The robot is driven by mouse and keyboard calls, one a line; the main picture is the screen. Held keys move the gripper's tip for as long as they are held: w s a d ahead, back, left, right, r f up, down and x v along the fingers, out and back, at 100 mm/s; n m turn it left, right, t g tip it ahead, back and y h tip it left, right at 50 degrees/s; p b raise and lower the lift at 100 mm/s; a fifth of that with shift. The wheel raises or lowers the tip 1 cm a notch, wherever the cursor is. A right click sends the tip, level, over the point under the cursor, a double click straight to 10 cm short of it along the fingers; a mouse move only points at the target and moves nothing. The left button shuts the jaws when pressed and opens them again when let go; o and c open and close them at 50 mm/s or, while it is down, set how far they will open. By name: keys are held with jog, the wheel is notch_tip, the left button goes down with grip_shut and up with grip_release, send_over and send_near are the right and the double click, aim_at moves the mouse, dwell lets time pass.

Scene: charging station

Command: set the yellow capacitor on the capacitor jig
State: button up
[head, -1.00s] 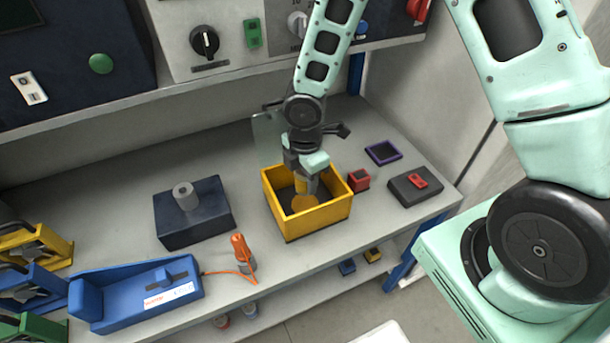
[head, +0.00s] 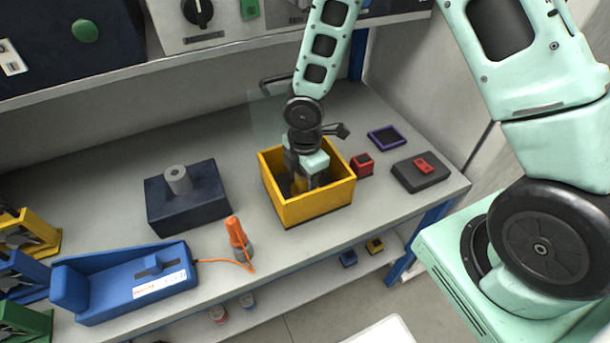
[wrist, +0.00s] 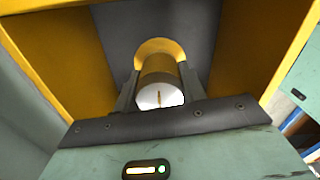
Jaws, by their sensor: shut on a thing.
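The yellow capacitor (wrist: 159,70), a cylinder with a white end face, is between the fingers of my gripper (wrist: 160,88) in the wrist view. My gripper is shut on it, down inside the yellow bin (head: 318,211). In the head view the capacitor is mostly hidden by my gripper (head: 299,186) and the bin wall. A dark blue block (head: 188,208) with an upright grey hollow cylinder (head: 178,180) stands left of the bin; I cannot tell for sure whether it is the capacitor jig.
A small red box (head: 362,165), a purple-rimmed tray (head: 386,138) and a dark block with a red part (head: 421,174) lie right of the bin. An orange-handled tool (head: 237,236) and a blue device (head: 135,280) are at the front left. A shelf hangs above.

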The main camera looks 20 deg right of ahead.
jog(key=o, duration=1.1)
